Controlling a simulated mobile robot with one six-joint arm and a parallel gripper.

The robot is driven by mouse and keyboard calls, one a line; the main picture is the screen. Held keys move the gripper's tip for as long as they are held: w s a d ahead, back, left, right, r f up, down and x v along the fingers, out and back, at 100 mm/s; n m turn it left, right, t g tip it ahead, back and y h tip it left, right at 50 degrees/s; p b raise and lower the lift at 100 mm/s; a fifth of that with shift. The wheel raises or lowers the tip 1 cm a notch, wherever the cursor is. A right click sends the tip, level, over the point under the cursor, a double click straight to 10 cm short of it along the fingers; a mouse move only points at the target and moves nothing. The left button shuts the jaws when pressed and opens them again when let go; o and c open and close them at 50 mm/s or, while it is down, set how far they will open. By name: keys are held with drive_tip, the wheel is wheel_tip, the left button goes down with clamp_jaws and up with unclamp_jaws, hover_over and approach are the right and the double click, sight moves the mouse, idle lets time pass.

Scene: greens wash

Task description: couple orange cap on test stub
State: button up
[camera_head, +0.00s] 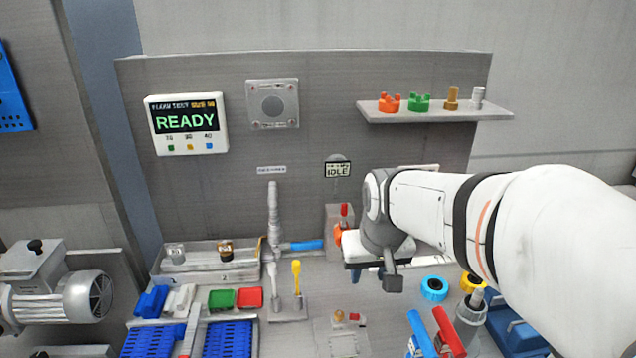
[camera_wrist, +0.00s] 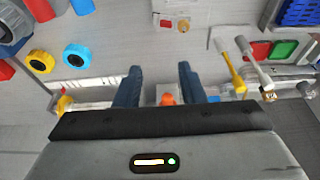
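An orange lugged cap (camera_head: 389,103) stands at the left end of the wall shelf. A second orange piece (camera_head: 338,233) shows at the front of a small grey block (camera_head: 333,215) with a red handle, just left of my gripper (camera_head: 378,274). In the wrist view this orange piece (camera_wrist: 167,99) appears between the two dark blue fingers, with gaps on both sides. My gripper (camera_wrist: 158,72) is open and I see nothing clamped in it. I cannot tell which part is the test stub, or whether the orange piece is seated on one.
The shelf (camera_head: 490,114) also holds a green cap (camera_head: 419,103) and brass and silver fittings. A panel (camera_head: 186,123) reads READY; a small display (camera_head: 338,170) reads IDLE. A valve pipe with a blue handle (camera_head: 303,245) and a yellow lever (camera_head: 296,270) stand left of my gripper.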

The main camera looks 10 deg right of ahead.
drive_tip(key=t+p, duration=0.1)
drive_tip(key=p, duration=0.4)
approach(345, 204)
drive_tip(key=x, duration=0.4)
drive_tip(key=shift+s+f, duration=0.1)
drive_tip(key=shift+f, duration=0.3)
drive_tip(key=shift+w+f, duration=0.1)
drive_tip(key=shift+w, duration=0.15)
drive_tip(key=p+x, duration=0.1)
drive_tip(key=x, duration=0.6)
drive_tip(key=shift+w+f, duration=0.1)
drive_tip(key=shift+f, duration=0.15)
drive_tip(key=shift+c, duration=0.4)
clamp_jaws()
